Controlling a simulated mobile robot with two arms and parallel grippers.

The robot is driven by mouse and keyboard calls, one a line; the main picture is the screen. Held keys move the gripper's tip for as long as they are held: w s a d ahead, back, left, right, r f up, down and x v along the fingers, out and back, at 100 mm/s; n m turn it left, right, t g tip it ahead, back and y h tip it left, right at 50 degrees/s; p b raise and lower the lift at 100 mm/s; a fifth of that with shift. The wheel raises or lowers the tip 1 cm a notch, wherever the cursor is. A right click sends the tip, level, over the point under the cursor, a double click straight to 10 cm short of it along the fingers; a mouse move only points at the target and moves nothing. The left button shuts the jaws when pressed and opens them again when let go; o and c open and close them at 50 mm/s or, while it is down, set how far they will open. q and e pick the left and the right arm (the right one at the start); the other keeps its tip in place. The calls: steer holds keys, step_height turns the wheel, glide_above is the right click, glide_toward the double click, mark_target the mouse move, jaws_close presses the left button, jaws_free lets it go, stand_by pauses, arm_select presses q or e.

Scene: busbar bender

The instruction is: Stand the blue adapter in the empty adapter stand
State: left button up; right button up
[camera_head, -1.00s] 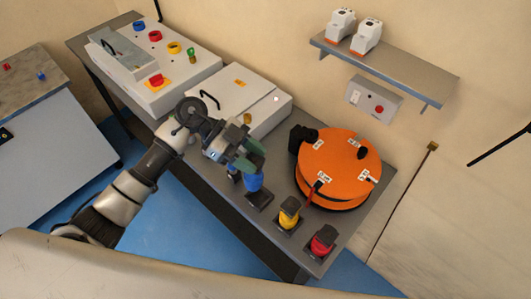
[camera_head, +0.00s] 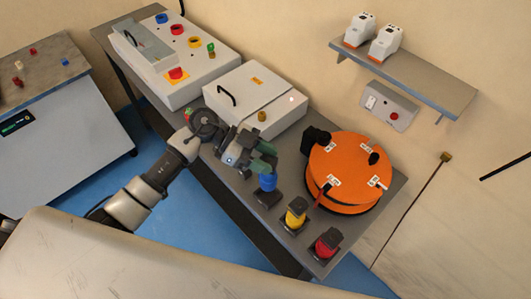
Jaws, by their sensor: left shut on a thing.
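The blue adapter (camera_head: 267,182) is upright near the front edge of the grey bench, directly over a dark square adapter stand (camera_head: 267,199). Its lower end meets the stand in the picture; I cannot tell whether it is fully seated or just above it. My left gripper (camera_head: 264,164), with greenish fingers, is shut on the adapter's upper part and hides its top. My right gripper is not in view.
A yellow adapter (camera_head: 297,211) and a red adapter (camera_head: 328,241) stand in similar stands to the right. An orange round reel (camera_head: 347,168) sits behind them. A white lidded box (camera_head: 245,92) is behind my gripper. A wall shelf (camera_head: 425,74) hangs above.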

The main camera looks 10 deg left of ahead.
mark_target(268, 183)
arm_select(q)
steer(key=shift+f+b, duration=0.85)
steer(key=shift+f, duration=1.25)
steer(key=shift+p, duration=0.5)
steer(key=shift+r+p, duration=0.1)
steer(key=shift+p, duration=0.25)
steer(key=shift+p, duration=0.4)
steer(key=shift+f+b, duration=0.65)
steer(key=shift+f, duration=1)
